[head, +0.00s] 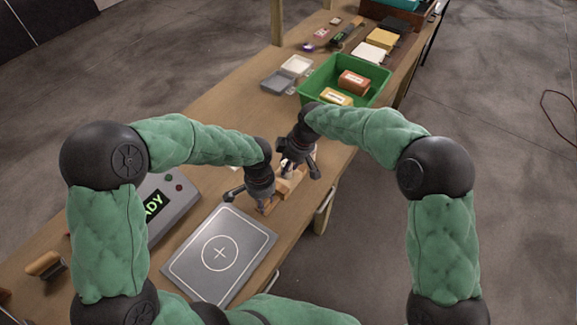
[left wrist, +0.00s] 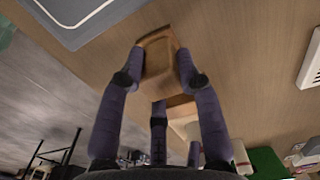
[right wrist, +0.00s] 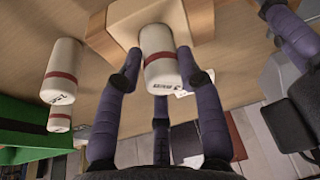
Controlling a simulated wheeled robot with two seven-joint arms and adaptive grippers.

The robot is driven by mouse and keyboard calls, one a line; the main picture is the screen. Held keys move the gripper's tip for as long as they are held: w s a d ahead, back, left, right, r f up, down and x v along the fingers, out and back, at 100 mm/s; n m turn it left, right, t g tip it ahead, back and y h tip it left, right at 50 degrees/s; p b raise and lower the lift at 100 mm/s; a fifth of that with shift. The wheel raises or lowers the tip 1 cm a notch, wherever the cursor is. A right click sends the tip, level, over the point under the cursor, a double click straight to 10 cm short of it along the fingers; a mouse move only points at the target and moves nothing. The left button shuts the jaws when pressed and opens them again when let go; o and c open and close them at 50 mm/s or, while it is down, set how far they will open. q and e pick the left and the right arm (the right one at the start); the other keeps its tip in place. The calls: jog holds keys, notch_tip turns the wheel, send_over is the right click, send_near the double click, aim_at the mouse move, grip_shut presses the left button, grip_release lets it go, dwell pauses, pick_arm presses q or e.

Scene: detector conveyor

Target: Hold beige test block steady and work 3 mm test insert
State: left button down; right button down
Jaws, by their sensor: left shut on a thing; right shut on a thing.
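The beige test block (head: 283,188) sits on the wooden bench beyond the grey plate. My left gripper (left wrist: 158,70) is shut on the block's near part, which shows as a tan piece (left wrist: 157,50) between its fingers. My right gripper (right wrist: 158,70) is shut on a white cylindrical insert with a red band (right wrist: 160,66). In the right wrist view the insert's far end meets the face of the block (right wrist: 150,18); I cannot tell whether it is inside. The insert's small lettering is unreadable as to size. In the head view my grippers largely hide it.
Two more white red-banded cylinders (right wrist: 63,72) lie left of the block in the right wrist view. A green bin (head: 347,82) holds a brown and a yellow block. A grey plate with a circled cross (head: 220,253) and a display box (head: 171,207) are nearby.

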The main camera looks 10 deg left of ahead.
jog(key=shift+f, duration=0.7)
jog(key=shift+f, duration=0.1)
jog(key=c, duration=0.8)
grip_release()
jog(key=v, duration=1.2)
pick_arm(q)
jog(key=c, duration=0.8)
grip_release()
